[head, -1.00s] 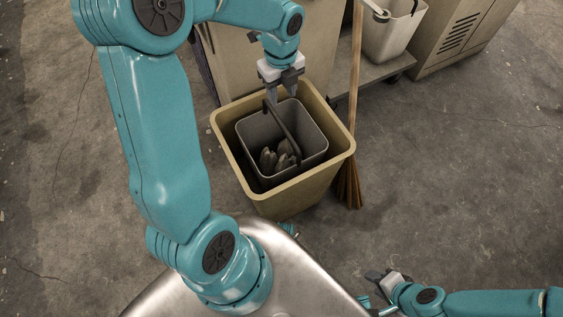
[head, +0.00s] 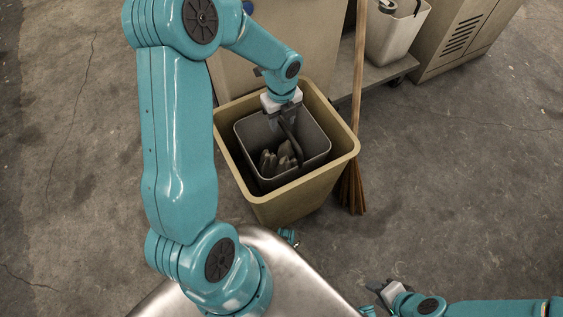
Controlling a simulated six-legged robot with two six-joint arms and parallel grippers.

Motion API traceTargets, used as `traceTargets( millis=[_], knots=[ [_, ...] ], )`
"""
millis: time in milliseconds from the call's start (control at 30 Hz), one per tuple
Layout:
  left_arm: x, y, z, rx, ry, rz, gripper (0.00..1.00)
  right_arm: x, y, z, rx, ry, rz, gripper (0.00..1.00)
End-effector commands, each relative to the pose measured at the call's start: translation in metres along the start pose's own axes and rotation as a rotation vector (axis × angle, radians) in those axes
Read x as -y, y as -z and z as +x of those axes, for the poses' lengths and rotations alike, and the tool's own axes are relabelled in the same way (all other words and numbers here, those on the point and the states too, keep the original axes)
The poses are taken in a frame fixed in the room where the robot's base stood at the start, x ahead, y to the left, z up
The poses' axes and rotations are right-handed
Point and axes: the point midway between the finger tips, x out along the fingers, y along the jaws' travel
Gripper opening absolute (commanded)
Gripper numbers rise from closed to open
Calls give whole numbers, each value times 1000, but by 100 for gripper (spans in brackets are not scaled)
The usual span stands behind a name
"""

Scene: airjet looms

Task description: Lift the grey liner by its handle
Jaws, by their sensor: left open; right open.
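The grey liner (head: 311,165) sits inside a larger tan bin (head: 297,190) in the middle of the head view. Its dark handle (head: 291,138) arches across the top. Grey items (head: 277,161) that look like gloves lie inside the liner. My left gripper (head: 279,121) points down into the bin at the far end of the handle. It is open, with its fingers close to the handle; I cannot tell whether they touch or straddle it. My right gripper (head: 376,288) is open and empty near the bottom edge, well away from the bin.
A broom (head: 355,120) stands just right of the bin, bristles on the floor. Behind are a tan cabinet (head: 325,55), a light grey bucket (head: 396,35) on a low shelf and another cabinet (head: 462,35). The concrete floor (head: 470,180) to the right is clear.

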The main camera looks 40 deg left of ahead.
Motion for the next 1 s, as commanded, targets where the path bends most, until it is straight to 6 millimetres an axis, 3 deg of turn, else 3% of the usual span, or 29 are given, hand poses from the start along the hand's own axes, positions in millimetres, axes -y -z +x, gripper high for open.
traceTargets(
  millis=[33,100,333,367,467,500,833,1000],
  knots=[
    [0,0,14,-2,-2,0,44,-3,0,7,0,0,0,43],
    [0,0,22,-1,-1,-1,44,-3,0,9,0,0,0,43],
    [0,0,23,0,1,-1,44,-3,0,8,0,0,0,43],
    [0,0,23,0,1,-1,37,-3,0,8,0,0,0,43],
    [0,0,23,0,1,-1,5,-3,0,8,0,0,0,43],
    [0,0,23,0,1,-1,0,-3,0,8,0,0,0,43],
    [0,0,20,1,2,-1,0,-3,0,7,0,0,0,43],
    [1,-1,5,2,4,-1,0,0,0,2,0,0,0,43]
  ],
)
